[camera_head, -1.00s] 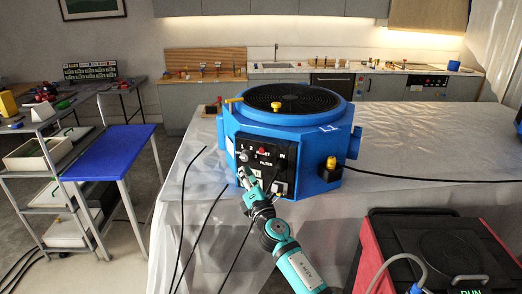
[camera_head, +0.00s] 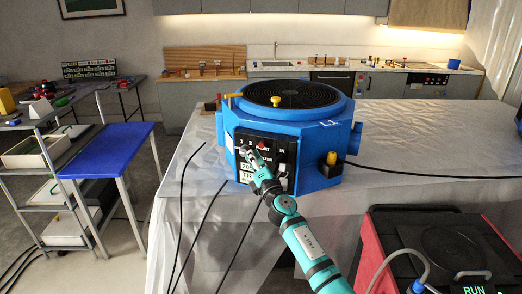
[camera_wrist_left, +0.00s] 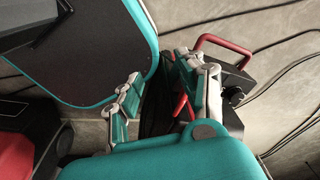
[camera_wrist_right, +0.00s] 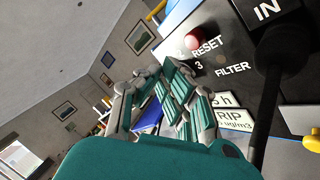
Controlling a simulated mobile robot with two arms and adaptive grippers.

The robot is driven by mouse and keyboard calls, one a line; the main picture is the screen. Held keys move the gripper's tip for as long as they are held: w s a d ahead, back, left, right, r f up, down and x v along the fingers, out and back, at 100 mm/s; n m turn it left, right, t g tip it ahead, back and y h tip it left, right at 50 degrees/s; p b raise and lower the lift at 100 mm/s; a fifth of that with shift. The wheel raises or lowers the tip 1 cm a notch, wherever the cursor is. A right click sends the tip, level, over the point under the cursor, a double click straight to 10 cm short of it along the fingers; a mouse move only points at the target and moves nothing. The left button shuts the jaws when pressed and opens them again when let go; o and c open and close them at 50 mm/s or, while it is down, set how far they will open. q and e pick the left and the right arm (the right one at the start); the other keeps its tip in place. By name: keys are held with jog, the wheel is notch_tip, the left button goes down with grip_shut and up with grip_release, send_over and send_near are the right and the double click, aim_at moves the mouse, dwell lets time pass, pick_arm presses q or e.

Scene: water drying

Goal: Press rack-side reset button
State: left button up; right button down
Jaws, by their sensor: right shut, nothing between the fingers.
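The blue drum-shaped unit (camera_head: 320,150) stands on the sheet-covered table, with a black control panel (camera_head: 277,148) on its front. A red button (camera_head: 262,146) sits at the panel's top; the right wrist view shows it (camera_wrist_right: 195,39) beside the word RESET. My right gripper (camera_head: 246,153) is shut and empty in front of the panel, just lower left of the button. In the right wrist view its fingertips (camera_wrist_right: 158,70) look apart from the button. My left gripper (camera_wrist_left: 157,68) shows only in the left wrist view, open with a gap between the fingers, above the floor.
A yellow-topped black block (camera_head: 331,165) projects from the unit's right side. Black cables (camera_head: 195,200) hang over the table's front edge. A red and black case (camera_head: 440,245) stands at lower right. A dark hose (camera_wrist_right: 268,90) runs down from the IN port in the right wrist view.

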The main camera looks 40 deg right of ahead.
jog(key=shift+w+d, duration=0.55)
jog(key=shift+d, duration=0.3)
jog(key=shift+b, duration=0.35)
dwell(0.5)
jog(key=shift+w+d, duration=0.2)
jog(key=shift+d, duration=0.1)
jog(key=shift+w+d+b, duration=0.3)
jog(key=shift+d+b, duration=0.15)
jog(key=shift+b, duration=0.05)
dwell(0.8)
jog(key=shift+a, duration=0.1)
jog(key=shift+s+a+p, duration=0.45)
jog(key=shift+s+a, duration=0.1)
jog(key=shift+a, duration=0.15)
